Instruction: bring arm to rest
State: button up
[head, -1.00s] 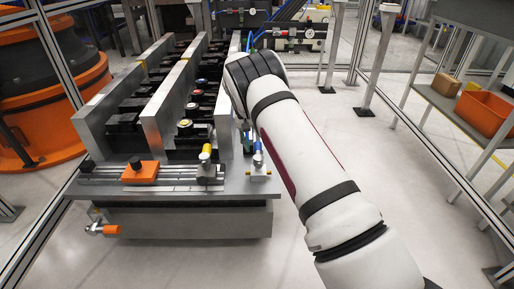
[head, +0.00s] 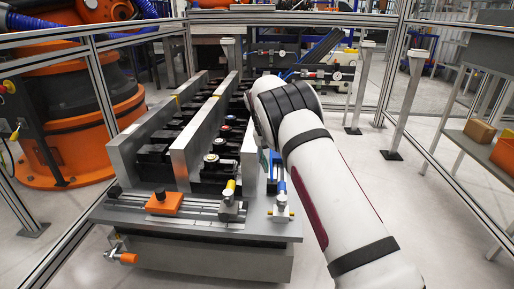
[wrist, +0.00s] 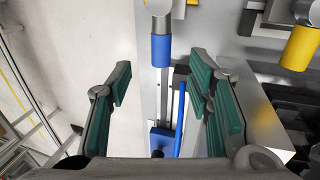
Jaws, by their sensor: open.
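My white arm (head: 330,180) reaches forward from the lower right in the head view, bent at a dark-banded joint, beside the right side of the grey fixture table (head: 200,258). The arm hides most of my gripper in that view. In the wrist view my gripper (wrist: 165,95) is open, its two green-padded fingers wide apart. Between and beyond the fingers are a blue-handled clamp (wrist: 161,50) and a blue block (wrist: 161,140) on a rail at the fixture's edge. Nothing is held in the fingers.
A yellow-handled clamp (head: 230,187) and an orange block (head: 164,203) sit on the fixture's front. Metal frame posts (head: 104,90) stand at left. A shelf with an orange bin (head: 505,153) is at right. The floor (head: 425,225) right of my arm is clear.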

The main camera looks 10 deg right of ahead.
jog(key=s+a+r+y, duration=0.1)
jog(key=s+r+y, duration=0.2)
jog(key=s+r, duration=2.05)
jog(key=s+a+f+n+t, duration=0.1)
jog(key=s+a+f+n, duration=0.1)
jog(key=s, duration=1.5)
jog(key=s+a+f+n, duration=0.1)
jog(key=s+a+f, duration=0.15)
jog(key=s, duration=1.45)
notch_tip(320, 180, up, 31)
jog(key=d+t+p, duration=0.1)
jog(key=t+p, duration=0.3)
jog(key=p, duration=2.5)
jog(key=shift+d+n+p, duration=0.25)
jog(key=shift+n+p, duration=0.05)
jog(key=shift+p, duration=0.05)
